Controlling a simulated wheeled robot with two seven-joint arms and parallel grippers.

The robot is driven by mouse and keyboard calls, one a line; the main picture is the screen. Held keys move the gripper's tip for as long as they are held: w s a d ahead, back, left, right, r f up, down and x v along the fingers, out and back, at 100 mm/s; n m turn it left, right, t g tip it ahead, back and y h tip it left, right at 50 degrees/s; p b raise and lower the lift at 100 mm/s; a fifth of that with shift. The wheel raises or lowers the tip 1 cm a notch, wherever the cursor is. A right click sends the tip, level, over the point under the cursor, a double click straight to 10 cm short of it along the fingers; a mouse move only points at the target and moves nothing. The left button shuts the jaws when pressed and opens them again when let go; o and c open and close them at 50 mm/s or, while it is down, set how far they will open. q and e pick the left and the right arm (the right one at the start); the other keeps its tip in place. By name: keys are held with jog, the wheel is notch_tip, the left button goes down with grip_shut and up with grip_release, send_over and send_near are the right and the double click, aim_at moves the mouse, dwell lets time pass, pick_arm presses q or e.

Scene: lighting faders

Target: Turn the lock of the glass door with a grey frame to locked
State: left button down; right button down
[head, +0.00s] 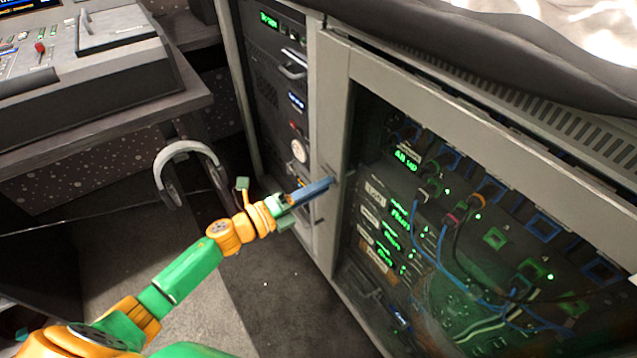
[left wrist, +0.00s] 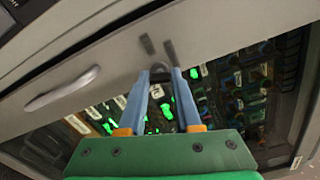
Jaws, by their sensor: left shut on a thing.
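The glass door with a grey frame (head: 332,120) fills the right of the head view, with equipment behind its glass. My left gripper (head: 328,182) reaches the left upright of that frame. Two short dark marks (left wrist: 172,52) show on the frame just beyond the fingertips. My right gripper is in neither view.
A bar handle (left wrist: 62,88) sits on the same frame, left of the fingers in the left wrist view. A rack of units (head: 285,95) stands left of the door. Headphones (head: 185,160) hang beside a mixing desk (head: 95,70). Open carpet lies below my left arm.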

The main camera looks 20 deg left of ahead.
pick_arm(q)
jog(key=n+p, duration=0.1)
jog(key=n, duration=0.2)
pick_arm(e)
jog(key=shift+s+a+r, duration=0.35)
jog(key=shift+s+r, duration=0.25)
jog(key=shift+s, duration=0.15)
pick_arm(q)
jog(key=shift+n, duration=0.4)
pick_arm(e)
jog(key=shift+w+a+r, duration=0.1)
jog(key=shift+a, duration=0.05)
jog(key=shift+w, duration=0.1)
pick_arm(q)
jog(key=c, duration=0.6)
grip_release()
jog(key=shift+s, duration=0.1)
